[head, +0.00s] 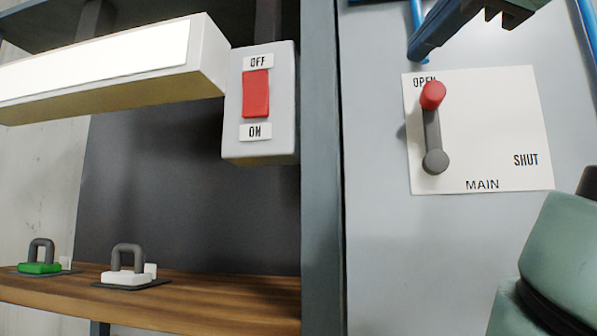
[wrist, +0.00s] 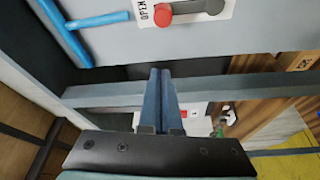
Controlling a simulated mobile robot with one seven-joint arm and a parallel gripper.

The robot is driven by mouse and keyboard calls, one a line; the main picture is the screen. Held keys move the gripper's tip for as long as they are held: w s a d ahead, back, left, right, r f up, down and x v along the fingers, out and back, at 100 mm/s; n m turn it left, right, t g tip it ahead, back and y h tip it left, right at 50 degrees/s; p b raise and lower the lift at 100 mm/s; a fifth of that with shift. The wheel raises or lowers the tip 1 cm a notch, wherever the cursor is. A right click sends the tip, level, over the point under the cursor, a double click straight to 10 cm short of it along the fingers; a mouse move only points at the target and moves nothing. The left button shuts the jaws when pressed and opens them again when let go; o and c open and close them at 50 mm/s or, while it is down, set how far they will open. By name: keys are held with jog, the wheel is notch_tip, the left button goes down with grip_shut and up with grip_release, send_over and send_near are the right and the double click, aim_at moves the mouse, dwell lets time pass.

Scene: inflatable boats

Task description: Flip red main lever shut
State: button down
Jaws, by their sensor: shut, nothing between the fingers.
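The main lever is a dark grey arm with a red knob (head: 433,95), mounted on a white plate (head: 480,165) marked OPEN, SHUT and MAIN. It points up, with its knob beside the OPEN label; SHUT is at the lower right. In the wrist view the red knob (wrist: 163,15) is at the top edge, and part of the lever and plate is cut off. My gripper (head: 420,50) enters the head view from the top right, just above the knob and apart from it. Its fingers (wrist: 161,74) are shut together and empty in the wrist view.
A blue pipe (head: 416,25) runs down behind my gripper. Left of a grey post (head: 320,170) are a red OFF/ON switch (head: 256,94) and a white lamp box (head: 110,65). A wooden shelf (head: 210,295) holds a green and a white shackle-like piece.

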aim_at(435, 128)
jog(key=w+r+p, duration=0.1)
jog(key=w+p, duration=0.6)
jog(key=w, duration=0.4)
jog(key=s+d, duration=0.1)
jog(key=s+d+f+p, duration=0.1)
jog(key=d, duration=0.1)
jog(key=shift+d+f, duration=0.1)
jog(key=shift+f, duration=0.05)
jog(key=shift+w, duration=0.1)
jog(key=shift+d, duration=0.15)
jog(key=shift+d+m+b, duration=0.1)
jog(key=shift+m+b, duration=0.25)
jog(key=shift+m, duration=0.15)
